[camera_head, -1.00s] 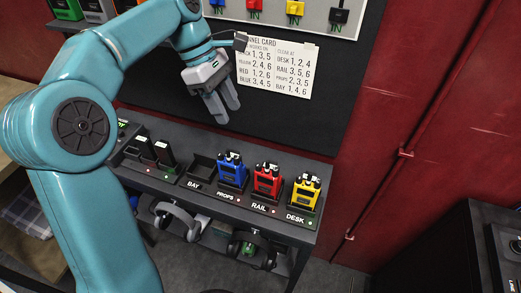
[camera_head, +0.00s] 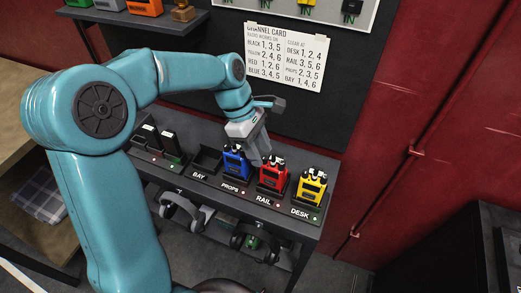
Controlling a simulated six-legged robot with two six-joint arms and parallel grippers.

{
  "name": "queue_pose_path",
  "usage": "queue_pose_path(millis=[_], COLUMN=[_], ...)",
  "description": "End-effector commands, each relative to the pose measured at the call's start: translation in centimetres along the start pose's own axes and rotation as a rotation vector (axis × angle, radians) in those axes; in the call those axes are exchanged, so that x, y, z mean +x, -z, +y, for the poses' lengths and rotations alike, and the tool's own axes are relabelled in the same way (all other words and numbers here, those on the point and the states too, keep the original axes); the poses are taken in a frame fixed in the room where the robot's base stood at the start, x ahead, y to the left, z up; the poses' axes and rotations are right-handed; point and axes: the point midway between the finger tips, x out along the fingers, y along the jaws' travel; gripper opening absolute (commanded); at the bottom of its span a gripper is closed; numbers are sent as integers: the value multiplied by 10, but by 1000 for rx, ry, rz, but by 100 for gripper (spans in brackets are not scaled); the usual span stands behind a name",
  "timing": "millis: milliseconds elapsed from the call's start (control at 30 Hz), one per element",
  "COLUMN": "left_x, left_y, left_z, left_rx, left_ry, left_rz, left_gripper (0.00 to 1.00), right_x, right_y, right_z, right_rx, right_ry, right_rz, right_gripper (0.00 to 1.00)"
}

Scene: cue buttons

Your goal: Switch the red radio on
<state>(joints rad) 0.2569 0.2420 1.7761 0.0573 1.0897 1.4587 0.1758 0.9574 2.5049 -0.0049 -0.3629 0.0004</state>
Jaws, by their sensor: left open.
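The red radio (camera_head: 272,176) stands upright in the dock labelled RAIL on the dark shelf (camera_head: 222,200). A small red light shows beside that label. My left gripper (camera_head: 260,158) is open and points down, just above and behind the gap between the blue radio (camera_head: 236,161) and the red radio. In this view its fingers overlap the space beside the red radio's upper left; I cannot tell whether they touch it. The red radio's knobs show on its top, but their setting is too small to read. My right gripper is not in view.
The yellow radio (camera_head: 312,187) stands in the DESK dock to the right. The BAY dock (camera_head: 207,161) is empty. A channel card (camera_head: 285,56) hangs on the dark board behind. Headphones (camera_head: 181,213) hang below the shelf.

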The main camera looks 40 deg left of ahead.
Motion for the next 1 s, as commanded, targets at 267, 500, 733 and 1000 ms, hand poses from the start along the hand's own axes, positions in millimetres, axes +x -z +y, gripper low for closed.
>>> queue_pose_path(millis=[267, 500, 733, 1000], left_x=[9, 8, 5, 8], left_y=[0, 0, -2, 0], left_z=[1, 1, 2, 3], left_rx=[0, 0, 49, 130], left_ry=[1, 1, 23, 55], left_rz=[0, 0, 1, 3], left_gripper=[42, 0, 0, 0], right_x=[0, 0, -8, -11], right_y=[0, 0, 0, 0], right_z=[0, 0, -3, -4], right_rx=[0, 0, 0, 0], right_ry=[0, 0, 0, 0], right_rz=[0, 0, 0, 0], right_gripper=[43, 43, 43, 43])
